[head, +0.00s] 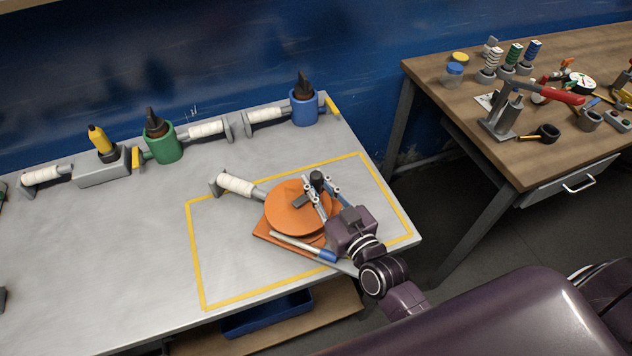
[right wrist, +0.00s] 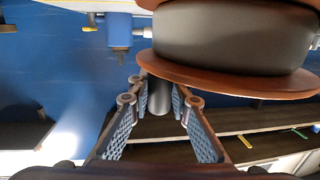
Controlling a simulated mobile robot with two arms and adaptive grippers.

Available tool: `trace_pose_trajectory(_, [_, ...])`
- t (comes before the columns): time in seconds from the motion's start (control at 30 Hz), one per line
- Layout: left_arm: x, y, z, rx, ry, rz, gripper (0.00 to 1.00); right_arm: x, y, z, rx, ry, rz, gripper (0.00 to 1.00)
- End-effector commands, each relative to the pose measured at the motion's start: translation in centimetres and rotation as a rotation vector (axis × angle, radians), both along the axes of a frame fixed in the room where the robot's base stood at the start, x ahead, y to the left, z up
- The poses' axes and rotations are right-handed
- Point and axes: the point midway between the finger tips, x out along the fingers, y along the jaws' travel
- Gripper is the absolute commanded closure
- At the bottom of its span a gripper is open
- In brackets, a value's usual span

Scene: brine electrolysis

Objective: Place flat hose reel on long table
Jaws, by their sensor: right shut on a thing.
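The flat hose reel (head: 287,214) has round orange flanges. It also shows in the right wrist view (right wrist: 235,82), with a wide dark band between the flanges. In the head view it is over the front right of the long grey table (head: 120,260), within the yellow outline. I cannot tell whether it touches the top. My right gripper (head: 318,188) is shut on the reel's dark handle (right wrist: 160,100), which shows between the fingers in the right wrist view. The gripper and wrist hide the reel's right side. My left gripper is out of view.
A flat orange piece (head: 262,236) and a pale rod with a blue end (head: 296,245) lie by the reel. A white roll (head: 237,185) is close behind. Green (head: 163,146) and blue (head: 303,107) holders line the back edge. A cluttered wooden table (head: 540,170) stands right. The outline's left part is clear.

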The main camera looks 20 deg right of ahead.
Motion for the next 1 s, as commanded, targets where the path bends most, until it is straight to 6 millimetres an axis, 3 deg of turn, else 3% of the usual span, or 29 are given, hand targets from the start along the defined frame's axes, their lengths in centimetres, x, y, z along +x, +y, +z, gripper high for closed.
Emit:
trace_pose_trajectory(0.17, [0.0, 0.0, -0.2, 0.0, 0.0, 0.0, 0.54, 0.1, 0.0, 0.0, 0.002, -0.006, -0.001, 1.0])
trace_pose_trajectory(0.2, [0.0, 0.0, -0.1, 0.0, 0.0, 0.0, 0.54, 0.0, 0.0, -0.2, -0.001, 0.001, 0.0, 0.79])
trace_pose_trajectory(0.33, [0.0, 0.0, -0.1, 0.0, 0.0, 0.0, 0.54, 0.0, 0.0, -0.2, -0.001, 0.0, 0.0, 0.64])
trace_pose_trajectory(0.67, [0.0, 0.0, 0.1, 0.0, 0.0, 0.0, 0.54, 0.0, 0.0, 0.2, 0.0, 0.0, 0.0, 0.64])
trace_pose_trajectory(0.83, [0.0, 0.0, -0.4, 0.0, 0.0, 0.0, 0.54, -2.0, -0.4, -0.1, -0.003, 0.004, 0.0, 0.64])
trace_pose_trajectory(1.0, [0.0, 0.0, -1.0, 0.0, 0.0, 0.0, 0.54, -5.4, -0.9, -0.1, -0.002, 0.005, 0.001, 0.64])
